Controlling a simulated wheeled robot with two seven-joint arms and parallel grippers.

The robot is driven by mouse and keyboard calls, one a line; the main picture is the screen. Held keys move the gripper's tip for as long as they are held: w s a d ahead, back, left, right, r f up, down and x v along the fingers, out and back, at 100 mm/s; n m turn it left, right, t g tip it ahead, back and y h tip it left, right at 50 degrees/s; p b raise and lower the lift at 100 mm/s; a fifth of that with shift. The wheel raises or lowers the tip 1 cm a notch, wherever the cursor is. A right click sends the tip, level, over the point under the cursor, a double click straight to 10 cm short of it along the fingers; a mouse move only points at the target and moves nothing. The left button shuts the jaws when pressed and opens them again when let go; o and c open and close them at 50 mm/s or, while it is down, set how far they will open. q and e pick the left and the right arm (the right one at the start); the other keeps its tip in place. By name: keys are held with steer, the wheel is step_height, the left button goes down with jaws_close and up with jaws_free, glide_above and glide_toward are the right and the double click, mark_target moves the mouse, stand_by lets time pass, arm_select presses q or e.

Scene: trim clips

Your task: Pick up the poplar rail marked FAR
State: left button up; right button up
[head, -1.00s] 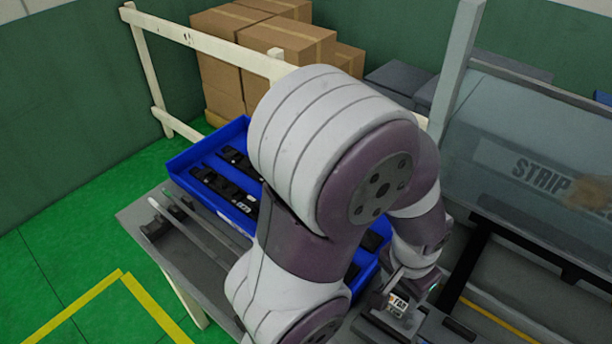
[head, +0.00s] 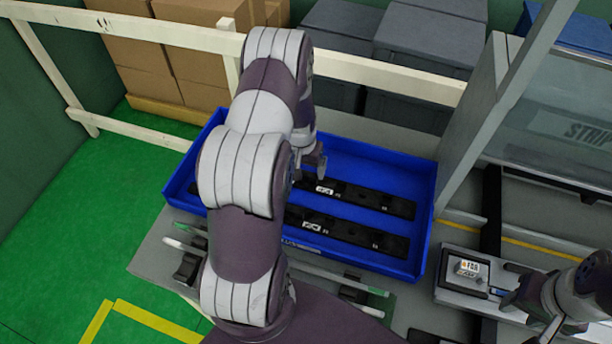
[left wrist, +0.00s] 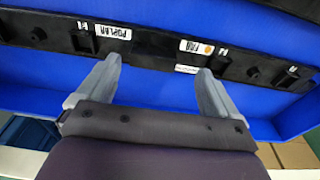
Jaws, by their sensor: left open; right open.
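The black rail in the left wrist view (left wrist: 148,42) carries white labels reading POPLAR and FAR, upside down there. It appears to be the back rail (head: 372,196) of two lying in the blue tray (head: 423,235) in the head view. My left gripper (head: 312,172) is over the back rail's left part. In the left wrist view its open fingers (left wrist: 160,78) are spread beside the rail, with nothing between them; contact cannot be told. My right gripper (head: 528,298) is open at the lower right, its fingers partly hidden.
A second black rail (head: 375,238) lies nearer in the tray. Pale strips rest on black holders in front. A wooden fence (head: 385,76), cardboard boxes (head: 200,62) and grey bins (head: 425,40) stand behind.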

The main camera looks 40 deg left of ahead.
mark_target(307, 178)
arm_select(q)
steer(key=shift+w+d+f, duration=0.25)
steer(key=shift+f, duration=0.4)
steer(key=shift+w+d+f, duration=0.25)
steer(key=shift+f, duration=0.4)
steer(key=shift+a, duration=0.1)
steer(key=shift+c, duration=0.3)
steer(key=shift+s+a, duration=0.15)
steer(key=c, duration=1.3)
